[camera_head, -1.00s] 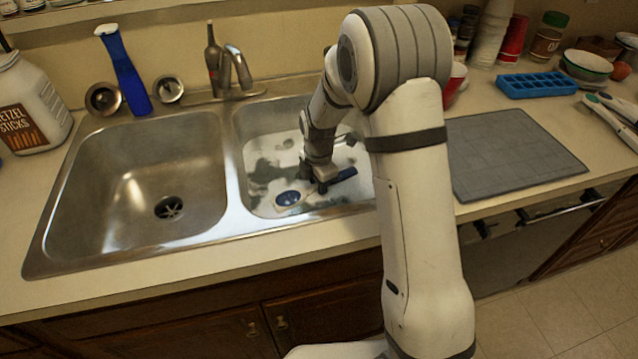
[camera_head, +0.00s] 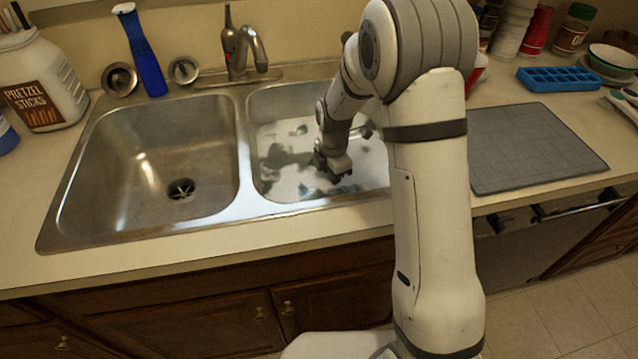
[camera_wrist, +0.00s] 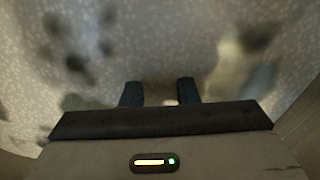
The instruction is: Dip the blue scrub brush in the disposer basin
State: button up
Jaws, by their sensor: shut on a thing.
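My gripper (camera_head: 335,176) reaches down into the right basin (camera_head: 262,192), which holds cloudy, sudsy water with dark patches. Its fingertips are at or just below the water surface. In the wrist view my gripper (camera_wrist: 160,94) shows two dark fingers with a narrow gap, and mottled water around them. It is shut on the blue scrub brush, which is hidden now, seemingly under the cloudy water. The left basin (camera_head: 100,170) is empty and bare steel, with a dark drain (camera_head: 181,189) in its floor.
A divider (camera_head: 243,165) separates the basins. A grey mat (camera_head: 535,145) and a blue ice tray (camera_head: 558,79) lie right.

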jog(key=shift+s, duration=0.3)
jog(key=shift+w, duration=0.6)
jog(key=shift+s, duration=0.1)
jog(key=shift+s, duration=0.5)
jog(key=shift+r, duration=0.1)
